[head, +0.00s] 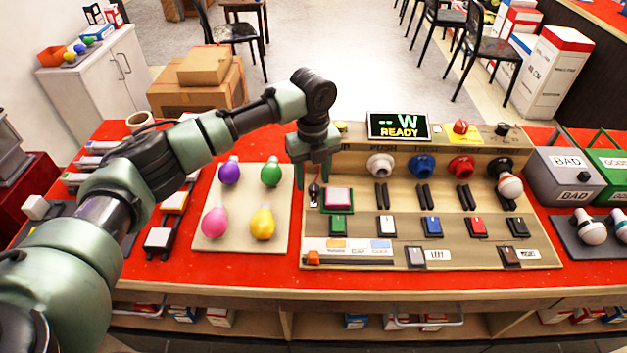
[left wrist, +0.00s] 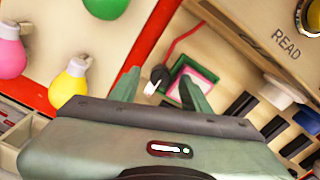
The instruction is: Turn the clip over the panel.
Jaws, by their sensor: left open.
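A small dark clip (head: 314,189) with a red cord stands at the left side of the tan panel (head: 400,262), beside a pink pad in a green frame (head: 338,199). In the left wrist view the clip (left wrist: 159,75) has a dark head and a whitish part, with the red cord running up and right; the pink pad (left wrist: 190,84) is just to its right. My left gripper (head: 314,185) is open above the panel's left part, fingers pointing down. In the wrist view its fingertips lie either side of the clip, apart from it. My right gripper is not in view.
A board (head: 209,242) with coloured bulbs lies left of the panel. The panel carries sockets, slots, switches and a lit READY display (head: 398,126). A grey BAD bin (head: 562,180) stands right. Bare red table shows between board and panel.

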